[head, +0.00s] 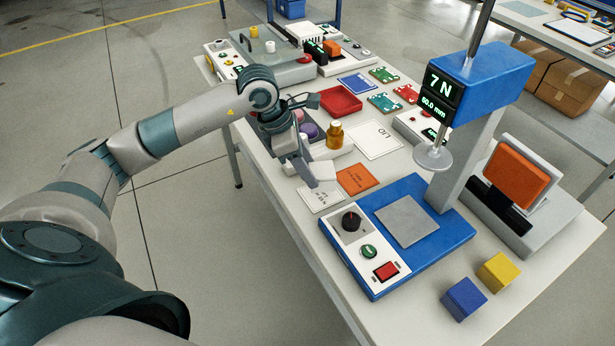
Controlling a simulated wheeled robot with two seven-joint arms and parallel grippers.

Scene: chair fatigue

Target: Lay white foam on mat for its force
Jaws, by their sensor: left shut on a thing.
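My left gripper (308,176) points down over the table, just behind the small paper mats. It is shut on a whitish block, which I take for the white foam (324,170); the fingers hide much of it. A white mat (321,197) with small print lies below and in front of the fingers. An orange mat (357,179) with print lies to its right. Whether the foam touches the table or a mat, I cannot tell. My right gripper is not in view.
A blue press (447,233) with a grey plate stands in front; its display reads 7 N and 60.0 mm. Blue (464,299) and yellow (498,272) cubes lie front right. An amber bottle (334,136) and a red tray (339,101) stand behind the gripper.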

